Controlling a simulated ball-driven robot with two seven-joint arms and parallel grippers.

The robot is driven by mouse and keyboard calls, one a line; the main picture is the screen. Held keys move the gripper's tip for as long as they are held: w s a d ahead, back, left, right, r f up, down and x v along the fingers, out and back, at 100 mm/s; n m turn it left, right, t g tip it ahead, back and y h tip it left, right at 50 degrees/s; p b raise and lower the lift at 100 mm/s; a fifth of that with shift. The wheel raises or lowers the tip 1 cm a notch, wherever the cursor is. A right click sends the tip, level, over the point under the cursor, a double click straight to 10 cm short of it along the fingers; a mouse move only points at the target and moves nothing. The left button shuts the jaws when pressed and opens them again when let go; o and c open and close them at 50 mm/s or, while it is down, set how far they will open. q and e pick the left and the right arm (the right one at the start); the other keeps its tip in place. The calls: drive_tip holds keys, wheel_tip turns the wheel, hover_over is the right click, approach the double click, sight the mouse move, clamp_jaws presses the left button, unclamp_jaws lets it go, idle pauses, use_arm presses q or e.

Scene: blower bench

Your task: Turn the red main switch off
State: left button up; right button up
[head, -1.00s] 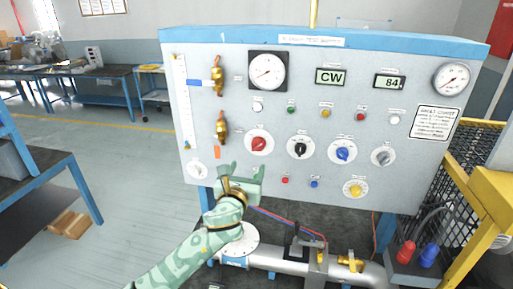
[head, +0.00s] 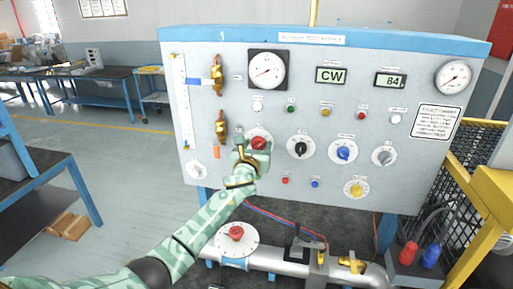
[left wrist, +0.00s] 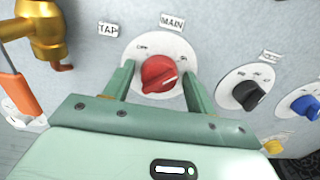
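The red main switch (head: 259,143) is a round knob on a white dial on the grey panel. In the left wrist view the red knob (left wrist: 159,73) sits under a "MAIN" label, with "OFF" at the dial's upper left. Its ridge slants, with a pale mark toward the right; the exact setting is hard to read. My left gripper (head: 254,151) is in front of the dial. Its two green fingers stand open, one on each side of the knob, with gaps visible. Nothing is held. My right gripper is not in view.
A black knob (head: 300,148) and a blue knob (head: 343,153) are right of the red one. A brass valve (head: 221,127) with an orange tag is close on the left. A pipe with a red-capped flange (head: 236,233) runs below the panel.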

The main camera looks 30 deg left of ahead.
use_arm(q)
drive_tip(key=c, duration=0.7)
drive_tip(key=shift+o, duration=0.2)
drive_tip(key=shift+n, duration=0.3)
drive_tip(key=n, duration=0.2)
drive_tip(key=shift+n, duration=0.3)
drive_tip(key=n, duration=0.3)
drive_tip(key=shift+a+f+n, duration=0.1)
drive_tip(key=shift+n, duration=0.2)
drive_tip(key=n, duration=0.5)
drive_tip(key=shift+a+f, duration=0.1)
drive_tip(key=n, duration=0.6)
drive_tip(key=shift+f, duration=0.15)
drive_tip(key=shift+n, duration=0.3)
